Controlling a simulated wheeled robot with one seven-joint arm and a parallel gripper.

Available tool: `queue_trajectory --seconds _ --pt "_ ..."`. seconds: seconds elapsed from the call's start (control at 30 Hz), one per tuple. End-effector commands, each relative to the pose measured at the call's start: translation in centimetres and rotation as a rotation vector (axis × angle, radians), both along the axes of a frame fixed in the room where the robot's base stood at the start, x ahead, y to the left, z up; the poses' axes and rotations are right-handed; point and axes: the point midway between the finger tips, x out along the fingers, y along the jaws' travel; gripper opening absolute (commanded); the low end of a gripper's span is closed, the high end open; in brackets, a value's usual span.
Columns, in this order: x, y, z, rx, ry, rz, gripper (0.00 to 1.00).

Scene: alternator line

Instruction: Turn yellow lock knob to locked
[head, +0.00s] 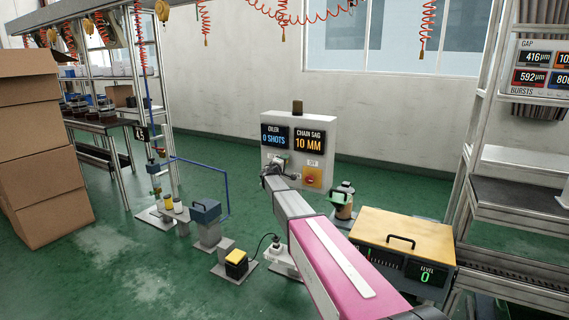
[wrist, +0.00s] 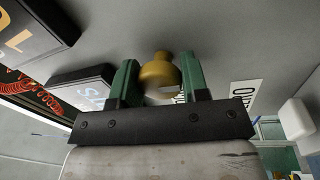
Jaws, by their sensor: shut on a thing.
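The yellow lock knob (wrist: 157,76) is a rounded, brass-yellow knob on a grey panel. In the wrist view it sits between the two green fingers of my gripper (wrist: 161,66), which is shut on it. In the head view my gripper (head: 279,163) is at the lower left of the grey control box (head: 327,150), in front of its face. The knob is hidden or too small to make out there. A white label (wrist: 242,95) beside the right finger is partly cut off, and the knob's marked position cannot be read.
The box carries two displays, "0 SHOTS" (head: 274,137) and "10 MM" (head: 308,139). A red rotary switch on a yellow-orange plate (head: 313,178) is to the right of my gripper. A yellow-topped case (head: 400,228) stands at right. Cardboard boxes (head: 38,150) are stacked at left.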

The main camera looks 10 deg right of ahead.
Motion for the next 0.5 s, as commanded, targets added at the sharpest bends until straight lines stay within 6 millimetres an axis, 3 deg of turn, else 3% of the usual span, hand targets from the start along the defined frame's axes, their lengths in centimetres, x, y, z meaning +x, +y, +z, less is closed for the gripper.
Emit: queue_trajectory --seconds 0.37,0.4,0.43,0.5 --pt "-0.05 0.04 0.02 0.005 -0.003 0.000 0.18" --pt "-0.05 0.04 0.02 0.005 -0.003 0.000 0.55" --pt "-0.05 0.04 0.02 0.005 -0.003 0.000 0.64" --pt "-0.05 0.03 0.02 0.005 -0.003 0.000 0.67"
